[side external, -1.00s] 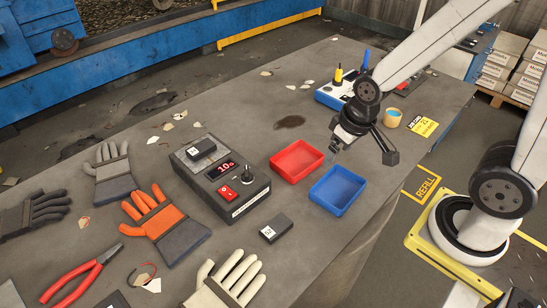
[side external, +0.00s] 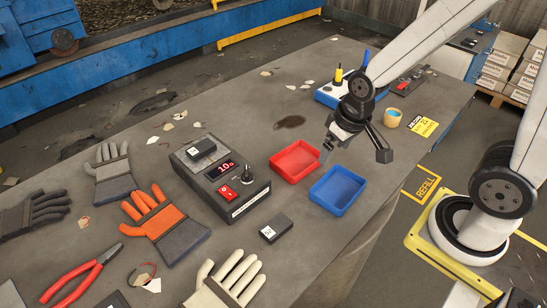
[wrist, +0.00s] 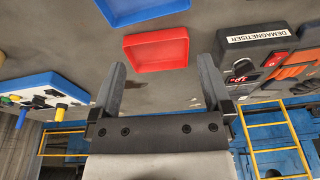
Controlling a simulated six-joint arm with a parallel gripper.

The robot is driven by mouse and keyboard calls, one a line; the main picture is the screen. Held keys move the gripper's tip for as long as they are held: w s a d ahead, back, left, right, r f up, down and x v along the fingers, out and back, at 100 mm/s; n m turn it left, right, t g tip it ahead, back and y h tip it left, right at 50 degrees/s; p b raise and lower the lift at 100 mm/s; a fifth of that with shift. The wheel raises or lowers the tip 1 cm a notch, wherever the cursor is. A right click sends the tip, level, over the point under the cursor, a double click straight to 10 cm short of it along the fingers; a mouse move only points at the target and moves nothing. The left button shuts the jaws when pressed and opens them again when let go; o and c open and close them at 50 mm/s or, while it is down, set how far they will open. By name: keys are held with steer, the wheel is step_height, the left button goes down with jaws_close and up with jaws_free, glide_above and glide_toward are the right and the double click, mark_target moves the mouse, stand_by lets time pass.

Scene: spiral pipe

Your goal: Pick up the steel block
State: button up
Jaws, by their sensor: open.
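Two small dark blocks with white labels show in the side view. One block (side external: 201,147) sits on top of the grey device. The other block (side external: 275,228) lies on the table in front of that device. I cannot tell from the labels which is the steel one. My gripper (side external: 326,151) is above the table by the red and blue trays, apart from both blocks. In the wrist view my gripper (wrist: 160,70) has its two fingers spread with nothing between them. Neither block is clear in the wrist view.
The red tray (side external: 297,177) and blue tray (side external: 354,208) stand below and beside my gripper. The demagnetiser (side external: 246,208) is left of them. An orange glove (side external: 152,218), other gloves and red pliers (side external: 82,273) lie further left. A blue-and-white tool holder (side external: 331,97) stands behind.

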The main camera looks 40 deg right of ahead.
steer(key=w+a+f+m+g+y, duration=0.1)
steer(key=w+a+m+y, duration=0.1)
steer(key=w+m, duration=0.4)
steer(key=w+a+f+m+g+y, duration=0.1)
steer(key=w+a+m+g+y, duration=0.2)
steer(key=w, duration=0.6)
steer(key=m+t+y, duration=0.2)
steer(key=m+y, duration=0.6)
glide_toward(201, 146)
steer(key=a, duration=0.1)
steer(key=shift+w+a+f, duration=0.15)
steer(key=shift+w+f, duration=0.1)
steer(key=shift+f, duration=0.05)
steer(key=shift+a, duration=0.1)
steer(key=shift+s+x, duration=0.15)
steer(key=shift+x, duration=1.75)
steer(key=shift+s+x, duration=0.15)
steer(key=shift+x, duration=1.75)
jaws_close()
